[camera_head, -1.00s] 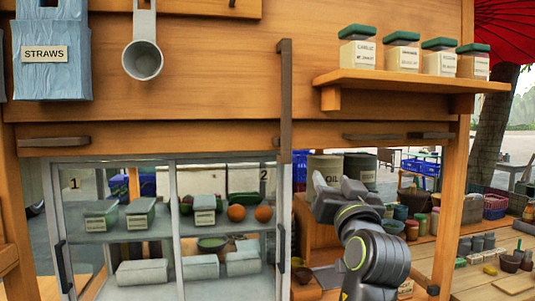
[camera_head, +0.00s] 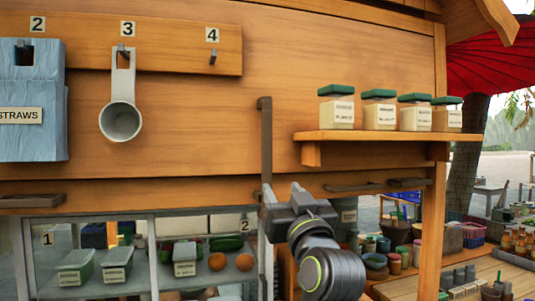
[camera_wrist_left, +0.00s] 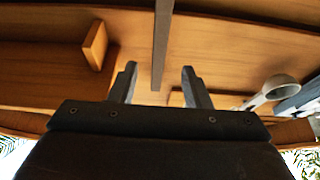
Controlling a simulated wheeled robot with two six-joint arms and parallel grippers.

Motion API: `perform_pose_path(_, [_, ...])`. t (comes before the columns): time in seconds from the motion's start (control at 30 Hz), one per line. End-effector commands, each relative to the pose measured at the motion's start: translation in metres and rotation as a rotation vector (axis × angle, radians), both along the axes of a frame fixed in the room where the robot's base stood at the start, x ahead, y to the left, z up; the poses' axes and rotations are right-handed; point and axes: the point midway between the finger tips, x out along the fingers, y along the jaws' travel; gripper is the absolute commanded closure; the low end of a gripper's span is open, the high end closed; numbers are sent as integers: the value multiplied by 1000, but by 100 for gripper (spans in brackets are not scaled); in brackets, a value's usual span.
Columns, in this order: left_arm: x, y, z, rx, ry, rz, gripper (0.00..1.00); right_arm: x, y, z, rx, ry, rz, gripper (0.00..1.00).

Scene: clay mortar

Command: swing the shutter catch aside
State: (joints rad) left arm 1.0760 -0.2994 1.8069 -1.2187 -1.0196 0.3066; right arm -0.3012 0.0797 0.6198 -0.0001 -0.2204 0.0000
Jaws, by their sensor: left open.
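The shutter catch, a long dark brown bar (camera_head: 265,140), hangs upright on the wooden front, over the seam between the upper panel and the strip below. Its lower end is hidden behind my left gripper in the head view. My left gripper (camera_head: 283,200) is open at that lower end. In the left wrist view the catch (camera_wrist_left: 162,40) runs down from the top edge, and its end appears between the two open fingers of my left gripper (camera_wrist_left: 160,78). I cannot tell whether the fingers touch it. My right gripper is not in view.
A shelf (camera_head: 380,136) with several green-lidded jars juts out to the right. A ladle (camera_head: 122,115) and a blue straws holder (camera_head: 30,100) hang on the left. A glass cabinet (camera_head: 150,255) stands below. The panel directly left of the catch is bare.

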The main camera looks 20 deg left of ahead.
Motion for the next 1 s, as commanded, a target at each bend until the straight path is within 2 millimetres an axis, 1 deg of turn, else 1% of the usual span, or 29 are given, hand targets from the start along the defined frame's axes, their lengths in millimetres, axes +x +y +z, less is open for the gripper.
perform_pose_path(0.03, [8,6,9,5,2,4,56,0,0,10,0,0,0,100])
perform_pose_path(0.2, [36,25,23,4,3,4,56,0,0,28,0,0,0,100])
perform_pose_path(0.4, [66,45,37,2,3,2,56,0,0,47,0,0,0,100])
perform_pose_path(0.5, [77,52,42,2,2,1,56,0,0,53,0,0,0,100])
perform_pose_path(0.7, [89,60,45,0,2,-1,56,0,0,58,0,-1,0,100])
perform_pose_path(1.0, [90,60,44,-2,1,-1,56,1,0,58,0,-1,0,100])
